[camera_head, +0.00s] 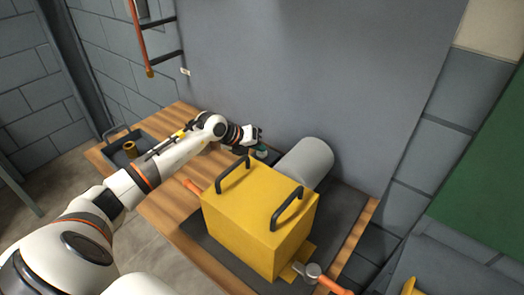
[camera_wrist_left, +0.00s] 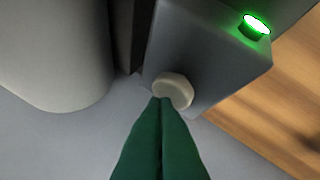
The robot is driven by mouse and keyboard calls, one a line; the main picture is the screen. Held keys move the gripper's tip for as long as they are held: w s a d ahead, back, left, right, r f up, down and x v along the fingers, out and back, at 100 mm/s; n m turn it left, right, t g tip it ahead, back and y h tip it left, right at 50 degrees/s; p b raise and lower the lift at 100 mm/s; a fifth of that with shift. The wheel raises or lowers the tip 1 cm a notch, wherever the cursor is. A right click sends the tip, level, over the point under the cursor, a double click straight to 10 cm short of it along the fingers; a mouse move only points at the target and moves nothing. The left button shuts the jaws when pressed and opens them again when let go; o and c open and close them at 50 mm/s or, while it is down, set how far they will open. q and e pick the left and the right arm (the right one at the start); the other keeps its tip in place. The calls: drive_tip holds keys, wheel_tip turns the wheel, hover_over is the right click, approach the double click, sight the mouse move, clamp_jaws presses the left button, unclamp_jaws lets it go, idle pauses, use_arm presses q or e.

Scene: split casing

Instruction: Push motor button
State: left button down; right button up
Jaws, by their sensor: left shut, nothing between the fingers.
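The motor button (camera_wrist_left: 174,90) is a pale round knob on the face of a dark grey box (camera_wrist_left: 208,62) in the left wrist view. My left gripper (camera_wrist_left: 162,99) has its green fingers shut together with nothing between them. Their tips overlap the button's near edge in the picture; I cannot tell whether they touch it. In the head view my left gripper (camera_head: 261,150) reaches down behind the yellow casing (camera_head: 250,222), beside the grey motor cylinder (camera_head: 308,159). The button is hidden there. My right gripper is not in view.
A green lamp (camera_wrist_left: 257,24) glows on the box. The casing has two black handles and sits on a dark mat (camera_head: 207,246) on the wooden table (camera_head: 157,206). A grey tray (camera_head: 113,153) stands at left. An orange-handled tool (camera_head: 313,272) lies in front. A grey wall stands behind.

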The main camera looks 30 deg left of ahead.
sight(258, 153)
use_arm(q)
drive_tip(key=shift+r+p, duration=0.45)
drive_tip(key=shift+r, duration=0.3)
drive_tip(key=shift+r+p, duration=2.2)
drive_tip(key=shift+r, duration=0.7)
